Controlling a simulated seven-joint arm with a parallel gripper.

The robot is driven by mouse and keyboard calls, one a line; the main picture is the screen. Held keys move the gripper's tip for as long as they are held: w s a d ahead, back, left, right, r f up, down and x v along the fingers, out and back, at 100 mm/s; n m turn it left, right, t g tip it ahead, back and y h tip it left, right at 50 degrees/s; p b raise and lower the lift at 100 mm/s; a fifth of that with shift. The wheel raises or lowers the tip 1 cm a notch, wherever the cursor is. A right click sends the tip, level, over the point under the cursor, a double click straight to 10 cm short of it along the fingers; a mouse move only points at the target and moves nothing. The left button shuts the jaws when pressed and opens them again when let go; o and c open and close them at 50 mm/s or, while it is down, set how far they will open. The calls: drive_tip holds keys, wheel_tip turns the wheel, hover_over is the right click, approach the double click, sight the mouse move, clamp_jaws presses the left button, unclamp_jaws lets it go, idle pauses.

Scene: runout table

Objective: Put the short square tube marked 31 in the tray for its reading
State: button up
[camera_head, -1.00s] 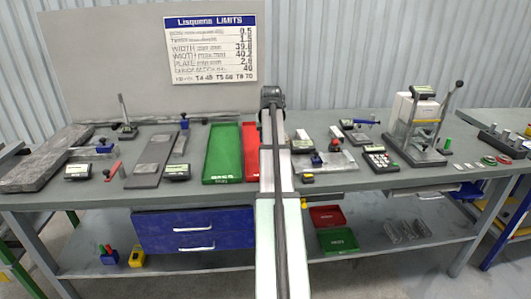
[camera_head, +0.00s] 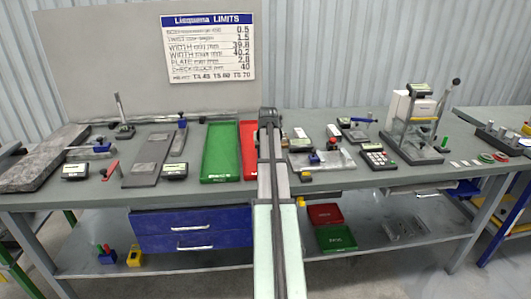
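I cannot make out a short square tube marked 31; no such mark is legible. A long green tray (camera_head: 220,177) lies on the bench left of my arm. A long red tray (camera_head: 249,172) is beside it, partly hidden by my arm. My arm reaches from the bottom edge to the middle of the bench, and its end with my gripper (camera_head: 268,118) is over the bench, just right of the red tray. The fingers are not distinguishable, so I cannot tell whether they are open, shut or holding anything.
Left are a dark slab (camera_head: 42,160), a flat plate (camera_head: 150,160) and small gauges. Right are a keypad device (camera_head: 377,157) and an upright test stand (camera_head: 417,125). Smaller red (camera_head: 325,214) and green (camera_head: 336,238) trays sit on the lower shelf. A limits sign (camera_head: 208,48) stands behind.

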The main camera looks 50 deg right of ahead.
drive_tip(key=shift+f, duration=0.1)
drive_tip(key=o, duration=1.2)
drive_tip(key=v, duration=1.2)
